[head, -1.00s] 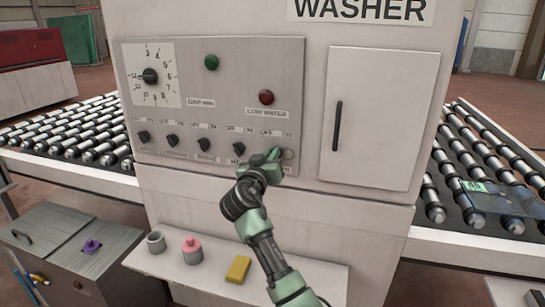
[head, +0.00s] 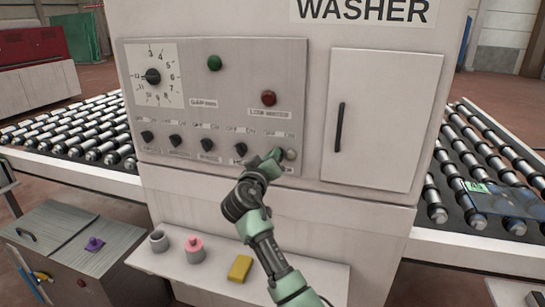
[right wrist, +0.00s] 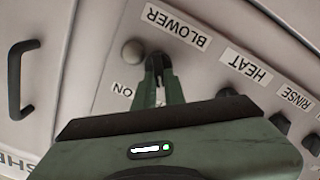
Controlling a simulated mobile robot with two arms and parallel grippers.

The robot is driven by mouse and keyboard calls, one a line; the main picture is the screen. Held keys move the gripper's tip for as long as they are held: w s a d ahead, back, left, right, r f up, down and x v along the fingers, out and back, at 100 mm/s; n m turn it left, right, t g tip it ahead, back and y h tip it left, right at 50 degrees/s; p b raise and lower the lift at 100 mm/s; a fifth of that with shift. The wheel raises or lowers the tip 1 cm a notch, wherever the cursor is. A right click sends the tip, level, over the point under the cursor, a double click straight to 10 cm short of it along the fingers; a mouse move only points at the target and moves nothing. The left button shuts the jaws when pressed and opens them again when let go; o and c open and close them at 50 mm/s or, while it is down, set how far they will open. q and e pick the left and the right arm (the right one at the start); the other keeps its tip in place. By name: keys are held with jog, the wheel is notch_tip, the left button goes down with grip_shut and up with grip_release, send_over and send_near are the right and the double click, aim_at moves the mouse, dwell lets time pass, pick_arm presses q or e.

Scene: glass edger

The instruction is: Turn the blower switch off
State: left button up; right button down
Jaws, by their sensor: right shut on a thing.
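The blower switch (right wrist: 158,62) is a small dark knob on the washer's control panel (head: 245,75), next to the "BLOWER" label (right wrist: 178,27) in the right wrist view, which shows the panel upside down. My right gripper (right wrist: 159,82) is shut on this switch, with its green fingers on either side of it. In the head view my right gripper (head: 274,156) is at the right end of the lower switch row and covers the blower switch. The switch's exact angle is hard to tell. My left gripper is not in view.
A round grey button (head: 290,154) sits just right of the gripper. Other dark switches, such as the heat switch (head: 241,149), are to the left. A cabinet door with a black handle (head: 341,127) is to the right. A shelf below holds a yellow block (head: 240,268).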

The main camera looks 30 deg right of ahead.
jog(key=shift+f, duration=0.1)
jog(key=c, duration=1.5)
grip_release()
jog(key=b+v, duration=0.2)
jog(key=v, duration=0.6)
